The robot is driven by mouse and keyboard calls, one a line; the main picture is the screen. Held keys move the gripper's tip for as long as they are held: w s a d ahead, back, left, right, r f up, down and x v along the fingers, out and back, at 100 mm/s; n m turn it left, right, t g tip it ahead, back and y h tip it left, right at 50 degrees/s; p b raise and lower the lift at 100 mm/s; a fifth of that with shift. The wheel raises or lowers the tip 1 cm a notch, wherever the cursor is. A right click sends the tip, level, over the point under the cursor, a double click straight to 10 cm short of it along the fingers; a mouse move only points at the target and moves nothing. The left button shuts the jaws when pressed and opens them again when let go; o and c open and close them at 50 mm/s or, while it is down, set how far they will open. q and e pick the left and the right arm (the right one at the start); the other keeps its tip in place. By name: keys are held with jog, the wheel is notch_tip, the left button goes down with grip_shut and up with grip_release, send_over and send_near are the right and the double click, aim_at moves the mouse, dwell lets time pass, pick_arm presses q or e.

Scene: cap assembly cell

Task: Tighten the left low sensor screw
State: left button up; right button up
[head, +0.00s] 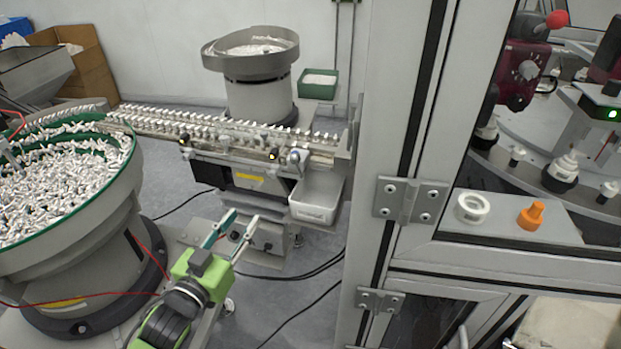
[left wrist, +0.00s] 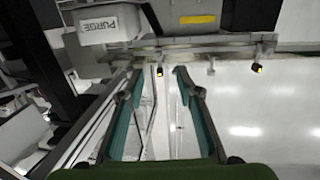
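Two small black sensor knobs with yellow marks sit low along the front of the linear feeder rail. The left one (head: 184,141) is near the rail's left part, and the right one (head: 272,156) is near the white bin. In the left wrist view, which looks upside down, both show: one (left wrist: 159,71) between my fingertips in the picture, one (left wrist: 257,68) to the right. I cannot tell at which depth the fingers are. My left gripper (head: 243,216) is open and empty, pointing toward the feeder from below; it also shows in the left wrist view (left wrist: 158,78). My right gripper is out of view.
A green-rimmed bowl (head: 125,180) full of white parts stands at left. A white bin (head: 317,196) marked PURGE in the left wrist view (left wrist: 107,26) hangs at the rail's right end. A cabinet post (head: 385,130) stands at right. Cables cross the floor.

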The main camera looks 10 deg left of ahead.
aim_at(272, 177)
pick_arm(q)
jog(key=w+d+p, duration=0.1)
jog(key=w, duration=0.3)
jog(key=w+d+r+p, duration=0.1)
jog(key=w, duration=0.4)
jog(key=w+d+p, duration=0.1)
jog(key=w, duration=0.3)
jog(key=shift+w+d+r, duration=0.1)
jog(key=shift+w+r, duration=0.05)
jog(key=shift+w, duration=0.15)
jog(key=shift+c, duration=0.3)
grip_shut()
